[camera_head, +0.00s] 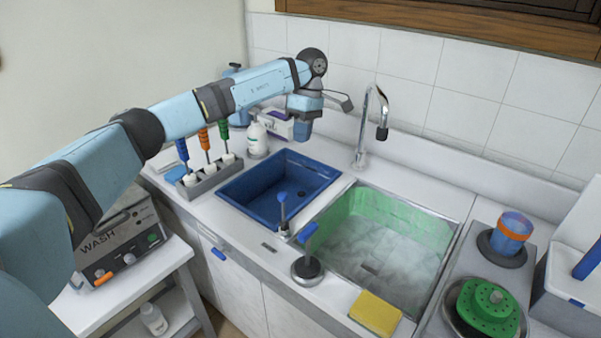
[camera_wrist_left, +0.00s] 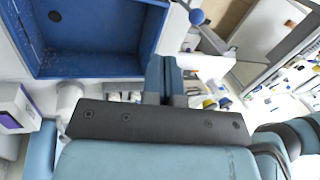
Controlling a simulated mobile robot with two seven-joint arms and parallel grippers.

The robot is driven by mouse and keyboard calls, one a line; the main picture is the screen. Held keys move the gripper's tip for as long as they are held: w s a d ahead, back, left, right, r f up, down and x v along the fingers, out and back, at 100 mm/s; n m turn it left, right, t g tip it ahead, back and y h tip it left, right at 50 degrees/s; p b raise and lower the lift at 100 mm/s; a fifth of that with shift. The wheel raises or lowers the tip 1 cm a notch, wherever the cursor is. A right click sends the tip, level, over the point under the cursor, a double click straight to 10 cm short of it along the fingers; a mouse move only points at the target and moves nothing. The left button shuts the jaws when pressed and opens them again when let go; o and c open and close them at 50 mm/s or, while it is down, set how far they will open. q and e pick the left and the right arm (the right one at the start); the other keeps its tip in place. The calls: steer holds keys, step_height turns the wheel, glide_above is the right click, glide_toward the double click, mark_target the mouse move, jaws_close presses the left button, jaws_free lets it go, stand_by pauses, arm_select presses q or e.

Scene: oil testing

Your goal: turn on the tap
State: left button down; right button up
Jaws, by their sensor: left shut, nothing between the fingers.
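A chrome gooseneck tap (camera_head: 369,115) stands upright behind the two sinks, its dark spout end hanging down to the right. A small lever with a blue knob (camera_head: 282,198) stands at the front between the sinks; a blue knob (camera_wrist_left: 197,16) also shows in the left wrist view, above the fingers. My left gripper (camera_head: 302,131) hangs pointing down above the back edge of the blue sink, left of the tap and apart from it. Its fingers (camera_wrist_left: 164,80) are shut and empty. My right gripper is out of view.
The blue sink (camera_head: 238,190) looks empty. The green-walled sink (camera_head: 432,228) holds foamy, cloudy water. A blue-handled plunger (camera_head: 307,268) and a yellow sponge (camera_head: 375,313) are at the front edge. A white bottle (camera_head: 257,141) and a rack (camera_head: 211,178) with coloured-handled tools stand left.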

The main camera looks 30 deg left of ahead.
arm_select(q)
steer(key=p, duration=0.3)
glide_toward(283, 210)
steer(key=shift+f, duration=1.5)
steer(key=shift+w, duration=0.35)
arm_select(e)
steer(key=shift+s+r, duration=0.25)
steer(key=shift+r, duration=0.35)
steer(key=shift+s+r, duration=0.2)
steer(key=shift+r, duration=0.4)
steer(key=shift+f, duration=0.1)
arm_select(q)
steer(key=shift+f, duration=0.1)
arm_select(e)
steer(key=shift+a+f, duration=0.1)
